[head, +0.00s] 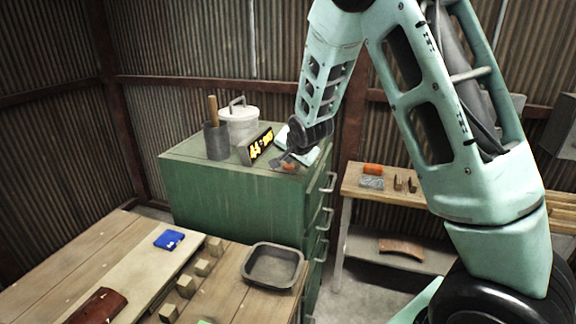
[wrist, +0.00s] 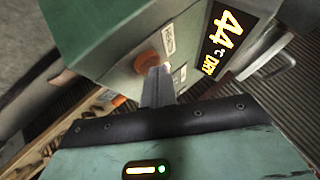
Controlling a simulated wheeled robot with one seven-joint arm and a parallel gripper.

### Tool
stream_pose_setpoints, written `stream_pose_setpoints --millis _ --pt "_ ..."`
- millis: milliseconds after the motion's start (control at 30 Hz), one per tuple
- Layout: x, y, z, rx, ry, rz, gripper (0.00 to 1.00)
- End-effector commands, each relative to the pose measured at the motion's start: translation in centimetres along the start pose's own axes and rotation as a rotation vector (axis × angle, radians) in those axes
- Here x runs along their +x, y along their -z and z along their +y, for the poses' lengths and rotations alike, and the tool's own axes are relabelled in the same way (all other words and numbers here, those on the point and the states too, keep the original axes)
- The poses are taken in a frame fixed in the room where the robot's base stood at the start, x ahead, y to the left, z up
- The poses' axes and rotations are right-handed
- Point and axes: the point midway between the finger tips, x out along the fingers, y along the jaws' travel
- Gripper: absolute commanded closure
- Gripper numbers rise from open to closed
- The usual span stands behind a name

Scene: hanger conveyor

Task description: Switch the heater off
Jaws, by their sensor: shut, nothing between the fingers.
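An orange knob or switch (wrist: 147,62) sits on the top of the green cabinet, near its edge, with small white labels beside it. It shows as a small orange spot in the head view (head: 289,166). A black display panel (wrist: 228,38) with yellow digits reading 44 °C and smaller text stands close by; it also shows in the head view (head: 257,147). My gripper (wrist: 160,72) is shut and empty, its fingertips right beside the orange knob. I cannot tell whether they touch it. The fingers hide part of the surface around the knob.
A workbench in front holds a dark tray (head: 273,265) and a blue item (head: 169,239). A shelf table (head: 352,186) stands right.

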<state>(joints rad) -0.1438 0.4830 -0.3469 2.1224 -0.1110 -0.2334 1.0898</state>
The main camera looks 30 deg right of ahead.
Motion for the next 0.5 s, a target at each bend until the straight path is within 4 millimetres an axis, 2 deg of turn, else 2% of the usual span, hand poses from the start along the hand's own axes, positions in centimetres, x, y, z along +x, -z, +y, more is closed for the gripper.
stream_pose_setpoints --millis 500 --pt "0.51 -0.40 0.40 0.000 -0.001 -0.001 1.00"
